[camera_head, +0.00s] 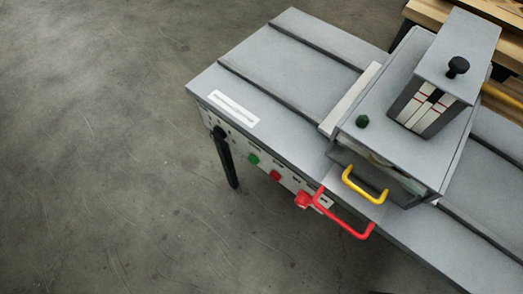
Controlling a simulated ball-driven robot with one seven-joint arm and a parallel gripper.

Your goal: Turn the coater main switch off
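The coater (290,70) is a grey machine running diagonally across the right half of the head view. Its front edge carries a narrow white control panel (241,142). On the panel are a dark round knob (218,132) at the left end, a green button (254,159), a red button (275,176) and a larger red knob (303,200) at the right. The panel labels are too small to read, so I cannot tell which control is the main switch or its position. My gripper is not in view.
A red handle (345,216) juts out beside the larger red knob. A yellow handle (364,188) is on the grey housing (410,120) above it. A black leg (228,165) stands under the left end. Wooden pallets (430,12) are at top right. The concrete floor at left is clear.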

